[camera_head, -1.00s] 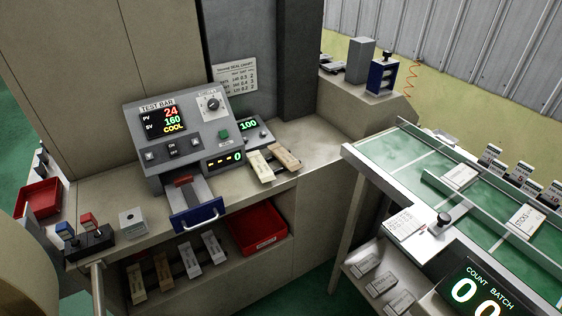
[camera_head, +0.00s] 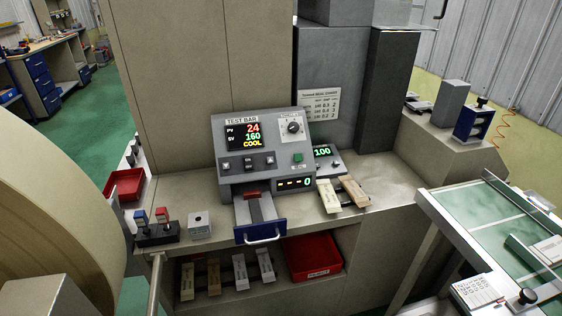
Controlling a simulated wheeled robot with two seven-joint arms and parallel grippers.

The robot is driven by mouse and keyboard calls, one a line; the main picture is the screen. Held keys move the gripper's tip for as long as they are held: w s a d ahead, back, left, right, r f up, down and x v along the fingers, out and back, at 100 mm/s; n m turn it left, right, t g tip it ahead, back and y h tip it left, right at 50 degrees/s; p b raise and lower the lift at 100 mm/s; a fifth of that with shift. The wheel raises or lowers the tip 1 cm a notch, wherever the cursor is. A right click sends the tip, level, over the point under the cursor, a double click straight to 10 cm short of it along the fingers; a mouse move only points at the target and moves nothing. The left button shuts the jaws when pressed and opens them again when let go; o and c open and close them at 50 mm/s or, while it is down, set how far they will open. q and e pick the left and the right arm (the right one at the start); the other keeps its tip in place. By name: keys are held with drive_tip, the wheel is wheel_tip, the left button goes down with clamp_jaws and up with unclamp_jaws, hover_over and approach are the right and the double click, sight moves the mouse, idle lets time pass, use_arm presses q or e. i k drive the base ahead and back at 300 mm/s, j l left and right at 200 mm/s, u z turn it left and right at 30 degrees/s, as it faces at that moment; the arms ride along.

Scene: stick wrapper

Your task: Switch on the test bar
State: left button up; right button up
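The test bar (camera_head: 262,143) is a grey sloped-front unit on the beige bench. Its display (camera_head: 244,135) reads PV 24, SV 160 and COOL. A row of small dark switches (camera_head: 248,163) sits under the display; the middle one's position is too small to tell. A round dial (camera_head: 293,127) and a green button (camera_head: 297,157) are at its right, with a small readout (camera_head: 295,183) showing dashes and 0. A drawer with a blue front (camera_head: 261,232) sticks out below, with a red block (camera_head: 252,193) at its back. Neither gripper is in view.
A small box (camera_head: 200,225) and a switch block with blue and red tops (camera_head: 157,230) stand left of the drawer. Beige strips (camera_head: 329,196) lie right. A red bin (camera_head: 313,257) and several strips are below. A green conveyor (camera_head: 480,212) stands at right.

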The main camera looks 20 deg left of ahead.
sight(248, 160)
drive_tip(key=i, duration=0.9)
drive_tip(key=j+z, duration=0.05)
